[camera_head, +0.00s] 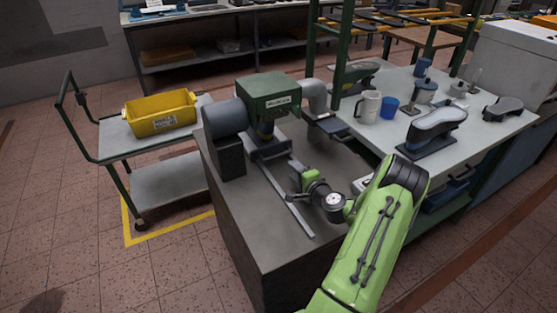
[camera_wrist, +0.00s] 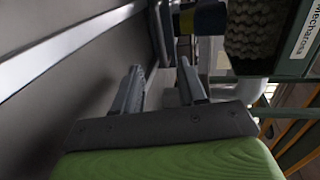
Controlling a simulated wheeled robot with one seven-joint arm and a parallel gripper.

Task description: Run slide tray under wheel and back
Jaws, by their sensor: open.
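The machine has a green housing (camera_head: 268,92) with a dark blue and yellow wheel part (camera_head: 265,132) below it. A grey slide tray (camera_head: 271,151) appears to sit under the wheel, at the far end of a long metal rail (camera_head: 297,212). My gripper (camera_head: 293,180) is low over the bench, on the near side of the tray and right of the rail. In the wrist view, my gripper (camera_wrist: 160,88) has its fingers apart, with a grey upright edge ahead between them. Whether the fingers touch that edge is unclear. The housing (camera_wrist: 268,35) is at upper right.
The dark bench top (camera_head: 255,225) is mostly clear at the front left. A grey motor (camera_head: 224,118) stands left of the housing. A side table (camera_head: 485,135) on the right holds mugs and a shoe last (camera_head: 436,122). A cart with a yellow bin (camera_head: 160,112) stands left.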

